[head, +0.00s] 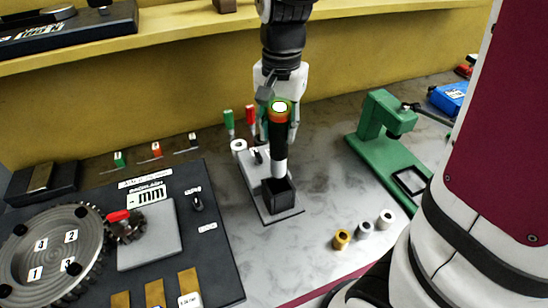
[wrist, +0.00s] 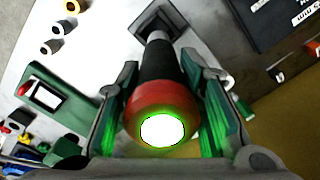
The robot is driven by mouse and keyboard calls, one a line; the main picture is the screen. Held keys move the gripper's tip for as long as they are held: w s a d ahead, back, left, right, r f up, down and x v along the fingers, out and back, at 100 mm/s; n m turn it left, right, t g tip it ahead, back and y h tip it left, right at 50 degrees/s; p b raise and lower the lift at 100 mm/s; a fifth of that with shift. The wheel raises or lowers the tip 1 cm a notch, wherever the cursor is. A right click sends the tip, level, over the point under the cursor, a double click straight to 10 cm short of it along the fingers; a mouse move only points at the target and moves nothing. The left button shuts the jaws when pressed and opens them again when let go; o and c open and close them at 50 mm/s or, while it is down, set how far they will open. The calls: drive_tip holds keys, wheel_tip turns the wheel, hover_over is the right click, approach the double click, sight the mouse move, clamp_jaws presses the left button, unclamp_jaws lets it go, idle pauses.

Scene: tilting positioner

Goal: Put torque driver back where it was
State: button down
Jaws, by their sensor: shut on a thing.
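The torque driver (head: 279,130) is upright, with a black body, an orange collar and a bright lit top ringed in green. My gripper (head: 277,104) is shut on it near the orange collar. In the wrist view the driver (wrist: 158,85) stands between the two green-lit fingers of my gripper (wrist: 162,112). Its pale lower end reaches down to a black square holder (head: 279,195) on a grey base plate. The holder also shows in the wrist view (wrist: 158,20). I cannot tell how far the tip is inside the holder.
A dark positioner panel with a toothed disc (head: 50,250) lies at left. A green press-like stand (head: 385,140) stands at right. Three small bushings (head: 363,229) are in front right. Green and red-handled tools (head: 229,120) stand behind left of the holder. A yellow wall and shelf are behind.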

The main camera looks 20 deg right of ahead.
sight(279, 162)
wheel_tip(279, 162, down, 10)
drive_tip(key=shift+r, duration=0.15)
idle(0.3)
drive_tip(key=c, duration=1.1)
unclamp_jaws()
drive_tip(key=r, duration=1.2)
drive_tip(key=shift+s+d+r, duration=0.1)
drive_tip(key=shift+s+d, duration=0.05)
drive_tip(key=shift+s, duration=0.05)
drive_tip(key=s+r+n+t, duration=0.1)
drive_tip(key=s+r+n, duration=0.1)
drive_tip(key=s+n, duration=0.1)
drive_tip(key=s+r+n+t, duration=0.2)
drive_tip(key=s+r, duration=0.1)
drive_tip(key=s, duration=0.3)
drive_tip(key=s+r+n+t, duration=0.2)
drive_tip(key=s+r+n, duration=0.1)
drive_tip(key=s, duration=0.2)
drive_tip(key=shift+r+n, duration=0.15)
drive_tip(key=shift+n, duration=0.15)
